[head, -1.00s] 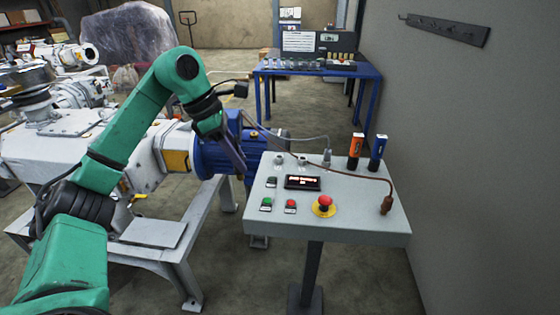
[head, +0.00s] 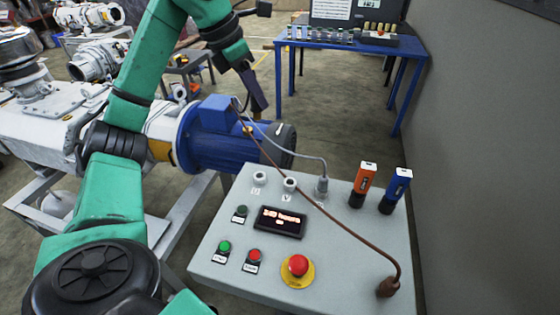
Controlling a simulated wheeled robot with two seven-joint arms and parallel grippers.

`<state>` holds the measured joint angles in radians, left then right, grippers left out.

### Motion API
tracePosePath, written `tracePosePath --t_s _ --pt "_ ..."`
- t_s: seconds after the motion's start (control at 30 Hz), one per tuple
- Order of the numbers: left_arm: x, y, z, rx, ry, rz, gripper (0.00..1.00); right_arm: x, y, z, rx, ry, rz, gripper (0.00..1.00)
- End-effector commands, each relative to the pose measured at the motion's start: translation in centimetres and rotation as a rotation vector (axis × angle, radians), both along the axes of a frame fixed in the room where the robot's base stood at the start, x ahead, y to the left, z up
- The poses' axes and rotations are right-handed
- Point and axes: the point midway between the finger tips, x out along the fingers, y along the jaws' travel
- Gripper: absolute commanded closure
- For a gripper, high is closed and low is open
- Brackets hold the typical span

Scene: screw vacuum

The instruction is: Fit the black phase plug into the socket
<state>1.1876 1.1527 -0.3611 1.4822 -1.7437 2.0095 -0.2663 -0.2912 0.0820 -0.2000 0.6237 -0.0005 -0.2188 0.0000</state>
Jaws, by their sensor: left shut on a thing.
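My left gripper (head: 258,104) hangs above the blue motor (head: 216,137), up and left of the control panel. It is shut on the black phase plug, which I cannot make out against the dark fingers. A thin dark cable shows beside the fingers. On the panel two pale round sockets stand open, the left socket (head: 260,178) and the middle socket (head: 290,185). A grey plug (head: 322,186) stands in the right-hand position, with its grey cable running to the motor. A brown plug (head: 387,287) is at the panel's right side on a brown cable. My right gripper is not in view.
The grey panel (head: 345,270) carries a display (head: 280,222), a red emergency button (head: 298,266), small buttons, and orange (head: 363,184) and blue (head: 395,190) handheld devices. The brown cable arcs across the panel. A blue table (head: 350,50) stands behind. A wall is on the right.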

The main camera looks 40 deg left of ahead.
Motion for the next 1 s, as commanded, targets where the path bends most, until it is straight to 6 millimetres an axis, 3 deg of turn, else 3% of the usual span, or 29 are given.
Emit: tracePosePath --t_s 0.07,0.17,0.4,0.5,0.8,1.0 --pt "-0.1 0.0 -0.9 0.000 0.001 0.000 1.00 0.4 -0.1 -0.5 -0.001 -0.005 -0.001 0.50" --pt "-0.1 0.1 -3.8 0.002 0.005 0.001 1.00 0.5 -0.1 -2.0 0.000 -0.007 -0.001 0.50" --pt "-0.3 0.0 -12.1 0.003 0.008 0.000 1.00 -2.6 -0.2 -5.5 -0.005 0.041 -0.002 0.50" --pt "-0.3 0.0 -14.9 0.002 0.006 0.000 1.00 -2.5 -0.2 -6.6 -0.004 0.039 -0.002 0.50" --pt "-0.4 -0.1 -19.8 -0.001 0.003 -0.003 1.00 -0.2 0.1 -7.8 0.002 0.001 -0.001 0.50" --pt "-0.3 0.0 -19.9 0.000 -0.002 -0.001 1.00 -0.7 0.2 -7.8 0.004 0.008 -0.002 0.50"
